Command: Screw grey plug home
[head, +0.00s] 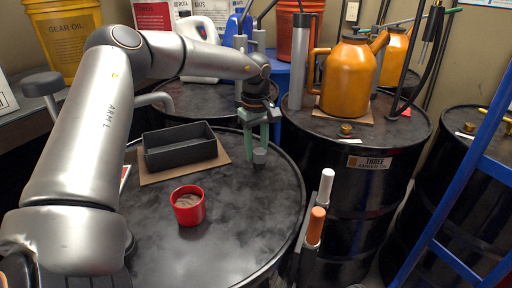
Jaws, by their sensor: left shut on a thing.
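My left arm reaches in from the left over the nearest black drum (250,235). My left gripper (258,148) points down over the right back part of its lid. Its greenish fingers are shut on the grey plug (260,157), a small dark grey piece at the fingertips. The plug is at or just above the lid; I cannot tell whether it sits in an opening, as any hole beneath it is hidden.
A black tray (180,152) on a cardboard mat (222,157) and a red cup (188,211) stand left of the gripper. Drum THREE (352,142) carries an orange oil can (347,82). A blue ladder (450,190) stands right. The near lid's front is clear.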

